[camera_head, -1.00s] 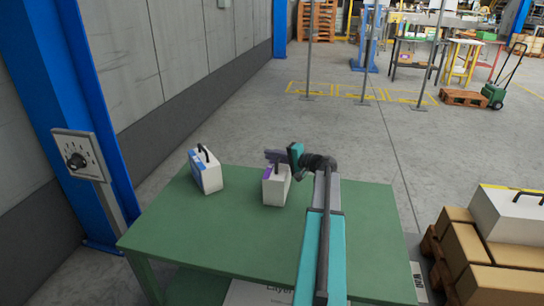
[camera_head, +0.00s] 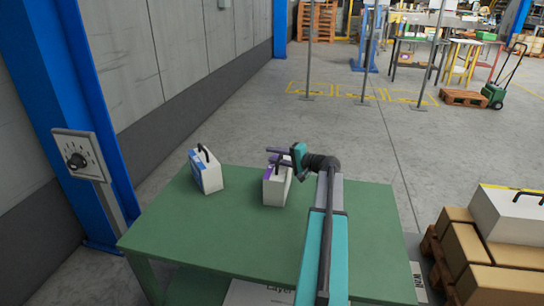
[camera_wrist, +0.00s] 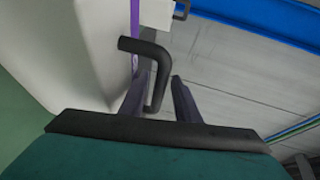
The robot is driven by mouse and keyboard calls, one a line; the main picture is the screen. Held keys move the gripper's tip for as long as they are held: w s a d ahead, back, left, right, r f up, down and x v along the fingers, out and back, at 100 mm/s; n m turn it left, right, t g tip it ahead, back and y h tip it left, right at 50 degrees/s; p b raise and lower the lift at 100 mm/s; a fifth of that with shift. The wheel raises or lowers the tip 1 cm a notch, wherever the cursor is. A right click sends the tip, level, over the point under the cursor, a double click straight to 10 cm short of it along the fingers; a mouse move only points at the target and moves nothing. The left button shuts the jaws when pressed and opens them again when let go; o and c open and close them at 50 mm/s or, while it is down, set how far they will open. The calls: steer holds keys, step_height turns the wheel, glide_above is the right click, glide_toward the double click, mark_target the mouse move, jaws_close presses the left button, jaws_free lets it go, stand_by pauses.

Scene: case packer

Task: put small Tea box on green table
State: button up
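A small white box with a purple marking (camera_head: 275,190) and a black handle stands upright on the green table (camera_head: 220,236). No readable name shows on it. My gripper (camera_head: 277,156) is at the top of this box. In the wrist view, my gripper (camera_wrist: 160,98) is open, with the box's black handle (camera_wrist: 158,75) between its fingers. The fingers look apart from the handle. The white box wall (camera_wrist: 65,50) fills the left of that view. A second white box with a blue side (camera_head: 207,173) and a black handle stands on the table to the left.
A grey wall with a blue post (camera_head: 60,90) and a dial panel (camera_head: 80,155) stands left of the table. Stacked brown cartons (camera_head: 465,250) and a white case (camera_head: 508,212) are at the right. The table's front left is bare.

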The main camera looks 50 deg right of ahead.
steer(key=v, duration=1)
steer(key=shift+s, duration=0.4)
